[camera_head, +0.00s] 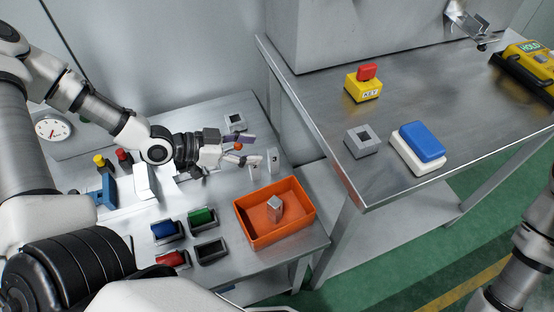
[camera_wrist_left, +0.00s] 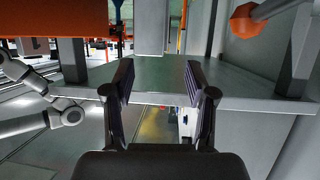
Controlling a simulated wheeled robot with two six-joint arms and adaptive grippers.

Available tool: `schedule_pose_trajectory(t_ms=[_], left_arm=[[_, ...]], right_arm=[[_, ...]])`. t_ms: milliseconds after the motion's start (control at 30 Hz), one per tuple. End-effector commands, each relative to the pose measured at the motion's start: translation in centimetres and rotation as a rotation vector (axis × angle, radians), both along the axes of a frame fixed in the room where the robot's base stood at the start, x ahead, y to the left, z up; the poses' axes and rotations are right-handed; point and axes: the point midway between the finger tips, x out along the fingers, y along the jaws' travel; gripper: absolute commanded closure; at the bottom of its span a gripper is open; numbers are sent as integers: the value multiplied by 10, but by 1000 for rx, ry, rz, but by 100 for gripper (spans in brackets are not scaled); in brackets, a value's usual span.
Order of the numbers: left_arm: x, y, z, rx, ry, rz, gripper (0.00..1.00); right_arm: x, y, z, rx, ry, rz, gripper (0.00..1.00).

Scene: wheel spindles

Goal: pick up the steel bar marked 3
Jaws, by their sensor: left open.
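The steel bar marked 3 (camera_head: 273,160) stands upright on the lower steel table, behind the orange bin. A second pale bar (camera_head: 256,168) stands just left of it; its mark is hard to read. My left gripper (camera_head: 246,147) is open and empty, close to the left of both bars. In the left wrist view, my open fingers (camera_wrist_left: 158,95) have a gap between them, and a grey bar (camera_wrist_left: 150,28) shows beyond them at the top. I cannot tell which bar that is. My right gripper is out of view.
An orange bin (camera_head: 300,232) holding a metal block (camera_head: 275,208) stands in front of the bars. An orange knob (camera_wrist_left: 243,20) is near my left gripper. A grey square socket (camera_head: 235,122) lies behind. The higher table (camera_head: 320,95) rises to the right.

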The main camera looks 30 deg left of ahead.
Motion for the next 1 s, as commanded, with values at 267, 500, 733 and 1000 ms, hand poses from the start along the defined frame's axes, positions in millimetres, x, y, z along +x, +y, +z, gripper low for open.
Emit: schedule_pose_trajectory(t_ms=[267, 500, 733, 1000], left_arm=[[12, -15, -12, 4, 1, -4, 44], [32, -39, -27, 6, 2, -6, 44], [41, -46, -28, 0, 0, 1, 44], [40, -46, -28, 1, -1, 1, 97]], right_arm=[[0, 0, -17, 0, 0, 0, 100], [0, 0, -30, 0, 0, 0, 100], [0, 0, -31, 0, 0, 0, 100], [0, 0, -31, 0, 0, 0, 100]])
